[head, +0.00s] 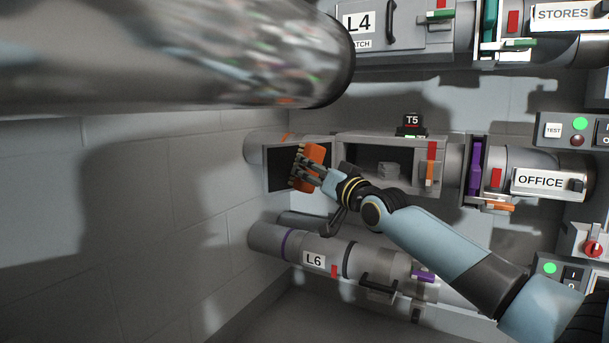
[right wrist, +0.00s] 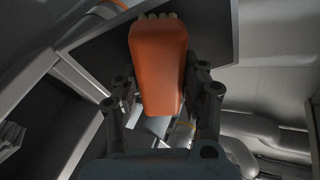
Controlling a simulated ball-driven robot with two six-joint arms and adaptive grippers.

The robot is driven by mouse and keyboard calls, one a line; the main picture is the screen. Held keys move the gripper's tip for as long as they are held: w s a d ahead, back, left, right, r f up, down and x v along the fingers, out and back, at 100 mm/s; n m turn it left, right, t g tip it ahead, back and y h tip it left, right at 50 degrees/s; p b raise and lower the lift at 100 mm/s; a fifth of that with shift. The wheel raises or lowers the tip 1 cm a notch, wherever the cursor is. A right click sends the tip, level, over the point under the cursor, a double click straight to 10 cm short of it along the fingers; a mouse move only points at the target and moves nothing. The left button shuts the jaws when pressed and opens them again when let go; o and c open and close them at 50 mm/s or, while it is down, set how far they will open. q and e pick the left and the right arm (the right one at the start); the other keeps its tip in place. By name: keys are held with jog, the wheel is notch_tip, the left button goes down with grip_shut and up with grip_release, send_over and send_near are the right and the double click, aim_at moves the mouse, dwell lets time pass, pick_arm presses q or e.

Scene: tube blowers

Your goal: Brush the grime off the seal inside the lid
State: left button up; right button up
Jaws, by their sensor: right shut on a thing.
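My right gripper (head: 313,176) is shut on an orange brush (head: 315,154) with pale bristles. The brush is in front of the dark inner face of the open lid (head: 281,172) on the T5 tube station. In the right wrist view my right gripper (right wrist: 164,105) grips the orange brush (right wrist: 158,62), whose bristle end reaches the dark lid panel (right wrist: 208,30). I cannot tell whether the bristles touch it. The seal and any grime are too dark and small to make out. My left gripper is not in view.
The open T5 hatch (head: 345,170) beside the lid holds a pale stack (head: 389,170). The L6 tube (head: 300,258) runs below, and the L4 unit (head: 400,28) is above. A large shiny tube (head: 180,55) crosses the upper left. A block wall (head: 130,200) stands at left.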

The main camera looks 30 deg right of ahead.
jog(key=d, duration=0.2)
jog(key=shift+w+d+r+b, duration=0.15)
jog(key=shift+d+b, duration=0.15)
jog(key=shift+b, duration=0.1)
jog(key=shift+a+r+p, duration=0.1)
jog(key=shift+a+p, duration=0.3)
jog(key=shift+a, duration=0.35)
jog(key=shift+a+f, duration=0.2)
jog(key=shift+a, duration=0.45)
jog(key=shift+s+a+r+p, duration=0.15)
jog(key=shift+a+p, duration=0.3)
jog(key=shift+a, duration=0.6)
jog(key=shift+s+a+f+p, duration=0.15)
jog(key=shift+a+p, duration=0.25)
jog(key=shift+a, duration=0.6)
jog(key=shift+s+a, duration=0.2)
jog(key=shift+a, duration=0.65)
